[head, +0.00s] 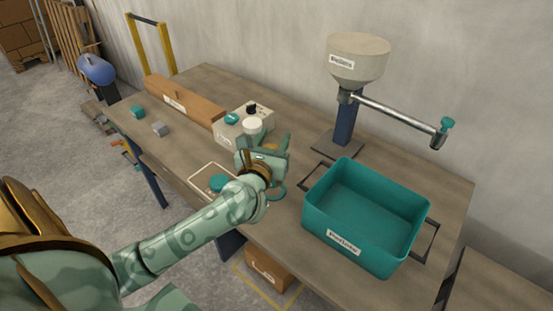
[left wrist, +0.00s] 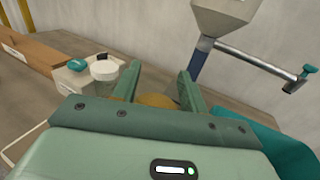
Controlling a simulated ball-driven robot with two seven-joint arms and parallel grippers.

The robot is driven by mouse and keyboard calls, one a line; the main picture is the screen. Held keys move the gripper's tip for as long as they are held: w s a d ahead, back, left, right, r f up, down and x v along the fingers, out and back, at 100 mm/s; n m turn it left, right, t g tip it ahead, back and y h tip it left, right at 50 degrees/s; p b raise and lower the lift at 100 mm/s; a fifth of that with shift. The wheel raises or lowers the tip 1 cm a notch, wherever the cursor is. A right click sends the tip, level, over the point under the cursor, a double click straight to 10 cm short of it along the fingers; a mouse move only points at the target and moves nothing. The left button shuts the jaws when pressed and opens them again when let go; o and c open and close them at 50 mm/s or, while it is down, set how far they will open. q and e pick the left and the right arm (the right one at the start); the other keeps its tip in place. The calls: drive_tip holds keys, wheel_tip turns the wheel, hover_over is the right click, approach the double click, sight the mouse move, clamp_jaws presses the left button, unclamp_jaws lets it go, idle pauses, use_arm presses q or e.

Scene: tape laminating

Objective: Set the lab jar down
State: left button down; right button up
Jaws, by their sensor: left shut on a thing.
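My left gripper (head: 268,148) is over the middle of the table, between the cream control box and the teal bin. In the left wrist view, my left gripper (left wrist: 158,88) has its fingers on either side of an amber-brown rounded thing (left wrist: 155,100), which I take to be the lab jar. It is shut on it. Most of the jar is hidden behind the gripper body, so I cannot tell whether its base touches the table. My right gripper is in neither view.
The teal bin (head: 318,213) stands right of the gripper. The cream control box (head: 230,134) and a white round container (head: 252,126) are just behind it. A hopper (head: 358,60) with a long handle rises at the back. A pale tray (head: 199,177) lies near the front edge.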

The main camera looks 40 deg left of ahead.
use_arm(q)
drive_tip(key=w+f, duration=0.1)
drive_tip(key=w+a+f+b, duration=0.1)
drive_tip(key=f, duration=0.1)
drive_tip(key=w+a+f+b, duration=0.1)
drive_tip(key=f, duration=0.1)
drive_tip(key=shift+w+f, duration=0.15)
drive_tip(key=shift+f, duration=0.05)
wheel_tip(320, 180, down, 4)
drive_tip(key=b, duration=0.2)
drive_tip(key=shift+w+r+b, duration=0.1)
drive_tip(key=shift+r+b, duration=0.1)
drive_tip(key=shift+b, duration=0.2)
drive_tip(key=c, duration=0.8)
unclamp_jaws()
drive_tip(key=shift+o, duration=0.2)
drive_tip(key=shift+r, duration=0.1)
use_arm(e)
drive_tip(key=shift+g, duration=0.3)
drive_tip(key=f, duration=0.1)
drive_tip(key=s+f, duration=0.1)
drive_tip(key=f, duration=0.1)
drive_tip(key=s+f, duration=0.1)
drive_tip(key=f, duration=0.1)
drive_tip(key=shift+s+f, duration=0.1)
